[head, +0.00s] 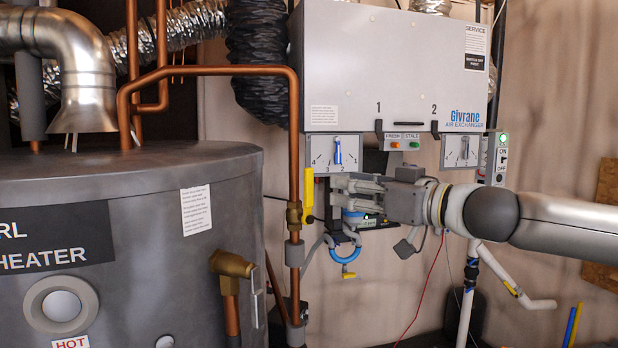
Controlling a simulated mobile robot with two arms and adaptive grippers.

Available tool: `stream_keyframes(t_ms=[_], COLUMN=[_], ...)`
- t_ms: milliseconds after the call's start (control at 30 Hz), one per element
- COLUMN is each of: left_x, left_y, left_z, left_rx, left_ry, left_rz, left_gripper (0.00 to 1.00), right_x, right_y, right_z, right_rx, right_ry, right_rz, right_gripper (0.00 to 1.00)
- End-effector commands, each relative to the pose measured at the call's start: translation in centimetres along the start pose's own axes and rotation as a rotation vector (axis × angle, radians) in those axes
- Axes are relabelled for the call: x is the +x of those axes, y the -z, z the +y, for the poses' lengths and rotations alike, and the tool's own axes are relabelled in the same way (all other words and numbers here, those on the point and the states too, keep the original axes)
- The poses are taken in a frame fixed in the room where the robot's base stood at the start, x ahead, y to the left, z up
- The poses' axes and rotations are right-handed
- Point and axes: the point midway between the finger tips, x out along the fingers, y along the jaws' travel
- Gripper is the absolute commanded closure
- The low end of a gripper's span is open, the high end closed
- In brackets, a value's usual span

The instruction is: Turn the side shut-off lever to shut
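A yellow lever (308,190) stands upright beside a brass valve (294,214) on the vertical copper pipe, its handle along the pipe. A second, smaller yellow handle (348,275) sits below on a looped blue-and-grey hose. The frame does not label either one as the side shut-off. My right gripper (338,190) reaches in from the right, its fingertips pointing left, a little to the right of the upright yellow lever. A small gap shows between them and the lever. The finger spacing is unclear from this angle. My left gripper is out of view.
The grey heater tank (150,250) fills the left side, with a brass fitting (231,264) on its front. The air exchanger box (390,60) hangs above my gripper, with dials below it. Hoses and a red wire (428,285) hang below my arm.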

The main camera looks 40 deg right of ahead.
Motion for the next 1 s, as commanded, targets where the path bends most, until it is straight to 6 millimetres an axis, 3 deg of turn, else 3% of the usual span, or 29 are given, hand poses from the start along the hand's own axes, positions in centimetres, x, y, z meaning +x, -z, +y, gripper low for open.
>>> stream_keyframes(t_ms=[167,533,867,1000], left_x=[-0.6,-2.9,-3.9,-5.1], left_y=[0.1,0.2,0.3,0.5], left_z=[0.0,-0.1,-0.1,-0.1], left_rx=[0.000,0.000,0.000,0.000], left_ry=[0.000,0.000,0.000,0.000], left_rz=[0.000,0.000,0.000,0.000], left_gripper=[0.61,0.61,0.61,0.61], right_x=[1.1,5.6,7.9,8.7], right_y=[0.1,0.1,0.0,0.2], right_z=[-0.2,0.0,0.0,-0.3], right_rx=[0.004,0.007,0.002,0.000], right_ry=[0.004,0.000,-0.001,0.006], right_rz=[-0.003,-0.003,-0.004,-0.007], right_gripper=[0.61,0.61,0.61,0.61])
